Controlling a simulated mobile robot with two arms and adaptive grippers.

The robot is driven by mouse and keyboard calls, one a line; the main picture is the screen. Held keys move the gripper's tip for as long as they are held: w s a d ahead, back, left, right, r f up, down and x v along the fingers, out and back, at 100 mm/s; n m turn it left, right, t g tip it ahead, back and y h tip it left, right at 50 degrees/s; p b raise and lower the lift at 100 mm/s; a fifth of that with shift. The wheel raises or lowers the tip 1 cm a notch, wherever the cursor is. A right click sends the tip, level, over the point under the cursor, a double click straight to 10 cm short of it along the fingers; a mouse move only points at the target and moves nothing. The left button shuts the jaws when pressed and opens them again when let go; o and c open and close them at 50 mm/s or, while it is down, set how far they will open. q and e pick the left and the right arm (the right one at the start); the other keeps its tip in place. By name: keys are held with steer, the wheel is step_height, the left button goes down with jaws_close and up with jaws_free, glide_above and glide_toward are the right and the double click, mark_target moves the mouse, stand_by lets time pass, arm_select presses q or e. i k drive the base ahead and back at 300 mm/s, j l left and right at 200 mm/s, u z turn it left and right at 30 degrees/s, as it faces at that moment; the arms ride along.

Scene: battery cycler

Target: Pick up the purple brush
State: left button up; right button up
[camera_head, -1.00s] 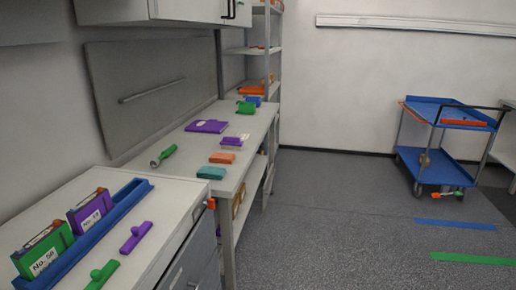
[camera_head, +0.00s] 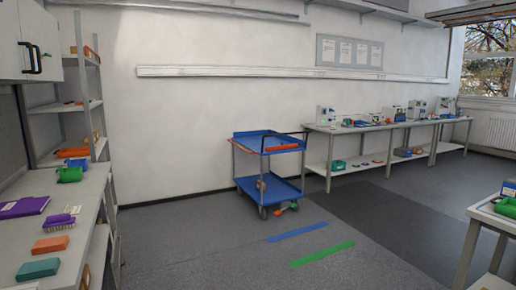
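The purple brush (camera_head: 60,222), with pale bristles along its lower side, lies on the grey bench (camera_head: 85,210) at the left of the head view. It lies between a flat purple item (camera_head: 24,207) behind it and an orange block (camera_head: 50,245) in front of it. It seems apart from both. Neither of my grippers shows in the head view.
A teal block (camera_head: 38,269) and a green item (camera_head: 69,174) also lie on the bench. A blue cart (camera_head: 268,165) stands on the floor ahead. A long bench (camera_head: 385,128) lines the back wall. The floor between is open, with blue and green tape strips.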

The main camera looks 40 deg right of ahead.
mark_target(60, 221)
steer(key=i+l, duration=0.1)
steer(key=l, duration=0.5)
steer(key=i+l+z, duration=0.15)
steer(key=i+l, duration=0.85)
steer(key=l, duration=0.15)
